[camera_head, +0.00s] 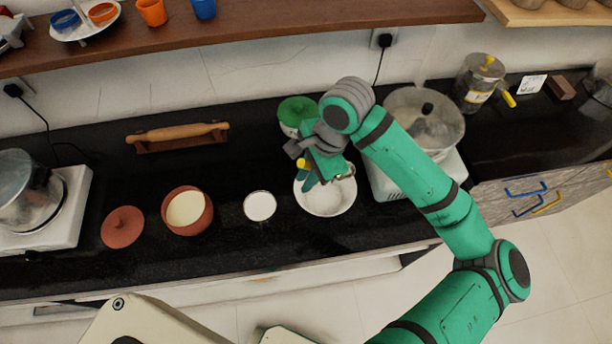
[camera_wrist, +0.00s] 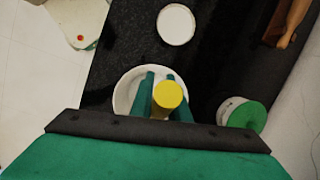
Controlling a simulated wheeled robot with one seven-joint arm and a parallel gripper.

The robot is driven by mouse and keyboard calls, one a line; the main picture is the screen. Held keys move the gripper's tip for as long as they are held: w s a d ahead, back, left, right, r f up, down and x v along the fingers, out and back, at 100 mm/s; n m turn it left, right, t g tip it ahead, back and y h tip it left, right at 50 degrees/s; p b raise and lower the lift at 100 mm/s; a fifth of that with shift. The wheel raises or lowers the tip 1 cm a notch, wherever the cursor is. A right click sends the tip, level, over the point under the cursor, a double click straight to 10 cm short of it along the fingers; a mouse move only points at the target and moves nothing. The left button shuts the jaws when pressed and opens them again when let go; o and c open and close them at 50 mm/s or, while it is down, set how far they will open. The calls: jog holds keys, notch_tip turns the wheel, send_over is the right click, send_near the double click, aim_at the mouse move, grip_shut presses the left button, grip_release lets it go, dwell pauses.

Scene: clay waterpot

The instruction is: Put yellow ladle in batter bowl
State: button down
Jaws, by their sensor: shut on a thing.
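My gripper (camera_head: 310,181) is shut on the yellow ladle (camera_head: 303,163), above the white bowl. In the wrist view the round yellow end of the ladle (camera_wrist: 168,95) shows between the two green fingers (camera_wrist: 164,93); the rest of the ladle is hidden. A white bowl (camera_head: 343,209), likely the batter bowl, stands on the black counter under my gripper. The bowl also shows behind the fingers in the wrist view (camera_wrist: 122,93). I cannot tell whether the ladle touches the bowl.
A white round container (camera_head: 260,206) stands left of the bowl, then a clay pot (camera_head: 188,210) and a clay lid (camera_head: 122,227). A green-lidded jar (camera_head: 297,111) is behind. A pan on a stove (camera_head: 425,118) stands close right. Counter is clear before the rolling pin (camera_head: 178,133).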

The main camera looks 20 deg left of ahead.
jog(key=shift+f, duration=0.6)
jog(key=c, duration=1.7)
grip_release()
jog(key=shift+w, duration=0.15)
jog(key=shift+d, duration=0.1)
jog(key=v, duration=1.3)
jog(key=shift+s+r, duration=0.15)
jog(key=shift+s, duration=0.1)
